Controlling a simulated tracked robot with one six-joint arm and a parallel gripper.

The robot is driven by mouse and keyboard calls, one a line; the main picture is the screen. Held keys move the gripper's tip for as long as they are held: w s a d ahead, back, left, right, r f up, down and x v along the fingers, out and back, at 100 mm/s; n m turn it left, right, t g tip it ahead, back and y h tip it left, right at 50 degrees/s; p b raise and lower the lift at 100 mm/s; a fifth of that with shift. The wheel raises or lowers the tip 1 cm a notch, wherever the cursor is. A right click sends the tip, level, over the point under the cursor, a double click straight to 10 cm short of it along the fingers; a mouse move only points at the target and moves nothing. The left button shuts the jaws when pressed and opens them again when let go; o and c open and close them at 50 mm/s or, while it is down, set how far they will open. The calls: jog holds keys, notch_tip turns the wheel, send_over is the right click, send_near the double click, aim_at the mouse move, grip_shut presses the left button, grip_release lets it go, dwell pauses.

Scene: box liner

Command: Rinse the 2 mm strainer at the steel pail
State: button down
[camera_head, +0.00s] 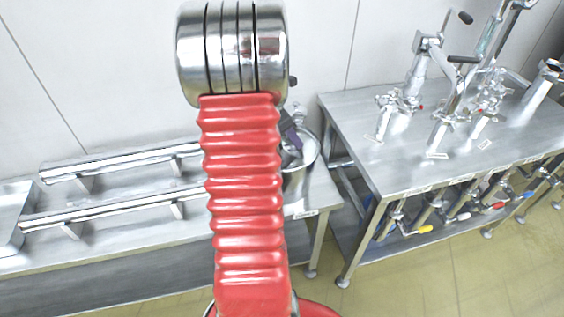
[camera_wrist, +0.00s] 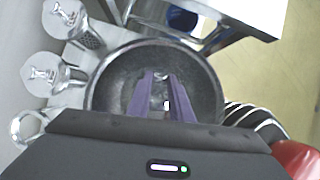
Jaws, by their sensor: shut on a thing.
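The steel pail (camera_head: 312,152) stands at the right end of the low bench, partly hidden behind my arm. In the wrist view the round pail (camera_wrist: 108,100) opens below my gripper, its inside dark and speckled. The fingers are shut on a small bright steel piece, which looks like the strainer's handle. The rest of the strainer is hidden, and its mesh size cannot be read. I cannot tell whether it touches the pail.
Several steel pieces with round tops stand left of the pail in the wrist view, one near the top (camera_wrist: 66,17), one lower (camera_wrist: 52,74). Steel rails (camera_head: 120,160) lie on the low bench. A taller steel table (camera_head: 400,165) with clamps and valves stands right, across a gap.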

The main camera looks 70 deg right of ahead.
notch_tip(320, 180, up, 22)
dwell(3.5)
dwell(2.2)
jog(key=shift+r, duration=2)
